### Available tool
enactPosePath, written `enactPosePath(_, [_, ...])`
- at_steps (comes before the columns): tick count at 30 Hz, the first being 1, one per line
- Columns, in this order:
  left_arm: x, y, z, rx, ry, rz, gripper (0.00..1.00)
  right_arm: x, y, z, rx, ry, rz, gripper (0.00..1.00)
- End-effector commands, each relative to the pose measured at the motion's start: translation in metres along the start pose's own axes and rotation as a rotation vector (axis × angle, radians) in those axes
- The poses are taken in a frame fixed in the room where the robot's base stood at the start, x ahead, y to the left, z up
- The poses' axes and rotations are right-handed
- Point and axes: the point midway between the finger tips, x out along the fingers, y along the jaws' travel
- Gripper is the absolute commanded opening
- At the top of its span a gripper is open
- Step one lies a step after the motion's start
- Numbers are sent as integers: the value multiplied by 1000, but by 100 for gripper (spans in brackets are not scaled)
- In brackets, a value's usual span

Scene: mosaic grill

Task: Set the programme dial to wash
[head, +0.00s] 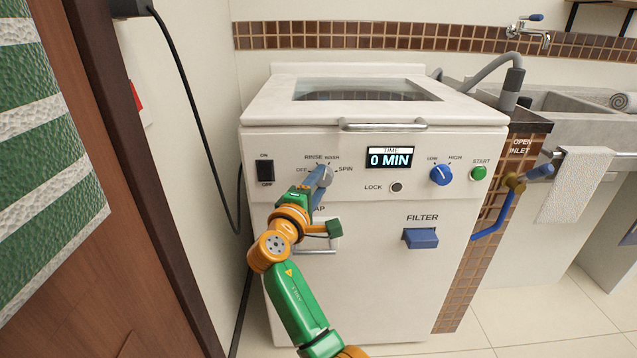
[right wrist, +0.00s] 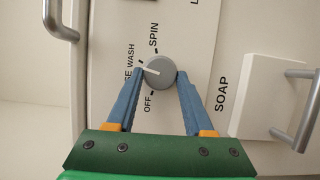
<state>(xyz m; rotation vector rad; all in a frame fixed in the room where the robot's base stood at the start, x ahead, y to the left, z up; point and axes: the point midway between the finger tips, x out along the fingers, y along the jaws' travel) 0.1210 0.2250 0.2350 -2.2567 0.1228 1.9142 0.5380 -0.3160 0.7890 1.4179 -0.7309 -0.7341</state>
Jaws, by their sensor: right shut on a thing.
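The programme dial (head: 326,174) is a grey round knob at the upper left of the white washing machine's front panel. Labels OFF, RINSE, WASH and SPIN stand around it. In the right wrist view the dial (right wrist: 159,71) has a white pointer line aimed left and slightly up, towards the RINSE and WASH lettering; I cannot tell exactly which mark it meets. My right gripper (right wrist: 162,76) has its blue fingers shut on the dial, one on each side. In the head view this gripper (head: 321,179) partly covers the dial. My left gripper is not in view.
The washing machine (head: 370,270) also has an on/off switch (head: 265,171), a blue low/high knob (head: 441,175), a green start button (head: 478,173), a blue filter handle (head: 421,238) and a soap drawer behind my right arm. The display (head: 390,159) reads 0 MIN. The lid is closed.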

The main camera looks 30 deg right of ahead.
Motion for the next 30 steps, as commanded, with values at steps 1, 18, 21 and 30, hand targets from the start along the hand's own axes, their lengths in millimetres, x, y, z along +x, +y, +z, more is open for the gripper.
enactPosePath(1, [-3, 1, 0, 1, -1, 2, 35, 0, 1, 0, 26, 1, -14, 0])
enactPosePath(18, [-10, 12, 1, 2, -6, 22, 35, 0, 2, 0, 184, 0, -78, 0])
enactPosePath(21, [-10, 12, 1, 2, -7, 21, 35, 0, 2, 0, 186, 0, -79, 0])
enactPosePath(30, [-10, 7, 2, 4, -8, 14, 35, 0, 2, 0, 185, 0, -78, 60])
